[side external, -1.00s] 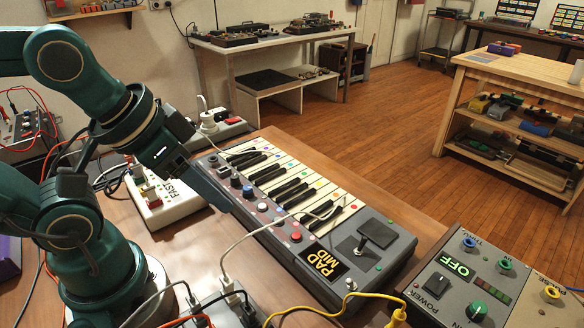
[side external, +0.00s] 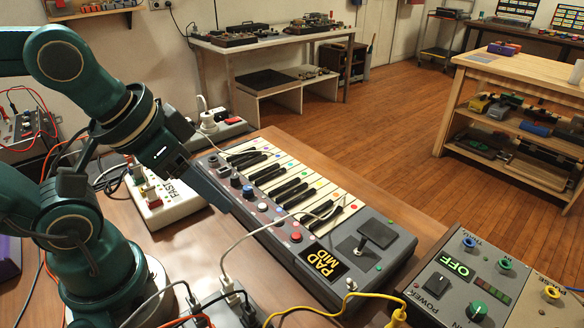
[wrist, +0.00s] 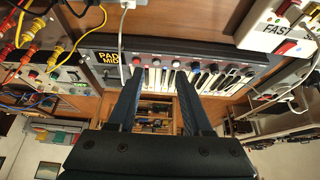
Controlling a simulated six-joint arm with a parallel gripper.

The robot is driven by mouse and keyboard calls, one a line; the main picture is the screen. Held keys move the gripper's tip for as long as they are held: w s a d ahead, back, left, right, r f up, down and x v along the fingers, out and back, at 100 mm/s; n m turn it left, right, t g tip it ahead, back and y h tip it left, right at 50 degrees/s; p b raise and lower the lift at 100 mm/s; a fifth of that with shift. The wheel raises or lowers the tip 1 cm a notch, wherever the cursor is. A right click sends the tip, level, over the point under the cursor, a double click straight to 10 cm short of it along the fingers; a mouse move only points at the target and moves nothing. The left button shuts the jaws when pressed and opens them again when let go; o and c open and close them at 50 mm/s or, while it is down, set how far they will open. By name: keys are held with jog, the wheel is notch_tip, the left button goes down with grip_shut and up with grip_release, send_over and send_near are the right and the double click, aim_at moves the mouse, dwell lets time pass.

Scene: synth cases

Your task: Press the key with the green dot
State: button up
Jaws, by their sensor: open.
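The keyboard (side external: 382,262) lies on the brown table, with white and black keys and small coloured dots on the white keys. The dots are tiny, and I cannot tell for sure which key has the green one. My gripper (side external: 227,209) is above the keyboard's near edge, on the knob side, apart from the keys. In the wrist view my gripper (wrist: 158,78) is open and empty, its two fingers apart in front of the keyboard (wrist: 140,49). The keys show between and beside the fingers, which hide some of them.
A white cable (side external: 243,242) crosses over the keyboard. A power strip marked FAST (side external: 152,208) lies behind my gripper at the left. A grey power unit showing OFF (side external: 433,284) stands at the lower right, with a yellow cable (side external: 330,297) nearby.

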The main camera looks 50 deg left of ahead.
jog(key=shift+c, duration=0.3)
grip_shut()
dwell(1.3)
